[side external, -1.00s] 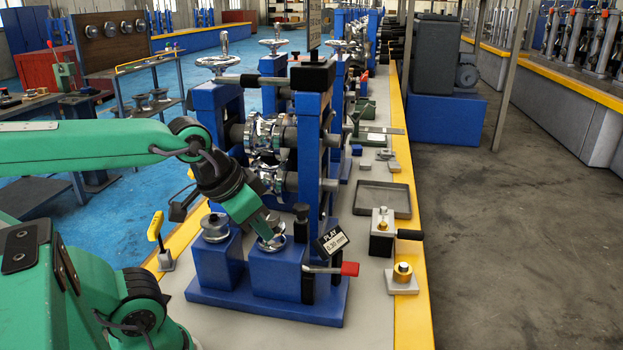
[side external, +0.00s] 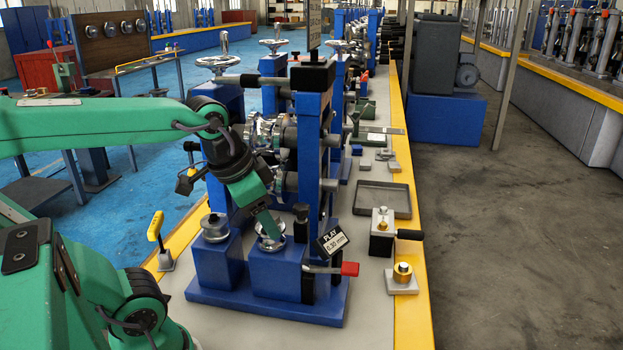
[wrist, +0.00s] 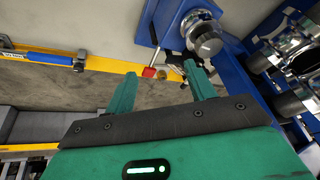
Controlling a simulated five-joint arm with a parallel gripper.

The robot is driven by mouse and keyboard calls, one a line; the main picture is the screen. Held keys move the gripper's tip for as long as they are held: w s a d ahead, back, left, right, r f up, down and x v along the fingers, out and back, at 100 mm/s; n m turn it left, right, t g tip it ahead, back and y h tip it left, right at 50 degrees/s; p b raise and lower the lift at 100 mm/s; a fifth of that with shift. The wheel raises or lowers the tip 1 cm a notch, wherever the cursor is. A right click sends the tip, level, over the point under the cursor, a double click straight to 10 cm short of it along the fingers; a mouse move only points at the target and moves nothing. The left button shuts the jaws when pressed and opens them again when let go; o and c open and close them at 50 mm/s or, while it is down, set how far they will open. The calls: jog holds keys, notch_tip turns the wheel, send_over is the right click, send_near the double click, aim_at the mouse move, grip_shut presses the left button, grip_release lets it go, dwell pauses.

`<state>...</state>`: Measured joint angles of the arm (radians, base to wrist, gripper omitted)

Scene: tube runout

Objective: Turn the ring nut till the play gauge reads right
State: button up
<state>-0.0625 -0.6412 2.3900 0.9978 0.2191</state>
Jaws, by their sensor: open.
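The bright metal ring nut (side external: 270,240) sits on top of the front blue block, partly hidden behind my fingers. My gripper (side external: 268,230) points steeply down at it in the side view; contact cannot be told. In the wrist view, my gripper (wrist: 160,70) is open, its two green fingers apart with nothing held between them. A round metal part on a blue block (wrist: 203,33) shows beyond the right finger. The play gauge (side external: 332,242) is a small tilted plate right of the block, reading what looks like 0.30 mm.
A second blue block with a metal knob (side external: 215,226) stands just left. A red-handled lever (side external: 348,268) juts out right of the block. The blue roll stand (side external: 312,150) rises behind. A yellow-handled tool (side external: 156,226) stands left; a grey tray (side external: 382,199) lies right.

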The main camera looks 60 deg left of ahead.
jog(key=w+a+r+m+g, duration=0.1)
jog(key=a+m, duration=0.1)
jog(key=w+a+r+m+g, duration=0.1)
jog(key=w+a+m, duration=0.1)
jog(key=w+a+r+m+g, duration=0.1)
jog(key=a+m+g, duration=0.1)
jog(key=a, duration=0.1)
jog(key=shift+w+r, duration=0.1)
jog(key=shift+w, duration=0.15)
jog(key=shift+w+a+r+m+g, duration=0.15)
jog(key=shift+w+a+m+g, duration=0.15)
jog(key=shift+a+m, duration=0.3)
jog(key=shift+d, duration=0.1)
jog(key=shift+f, duration=3.95)
jog(key=shift+f, duration=0.1)
jog(key=c, duration=0.8)
jog(key=shift+o, duration=0.2)
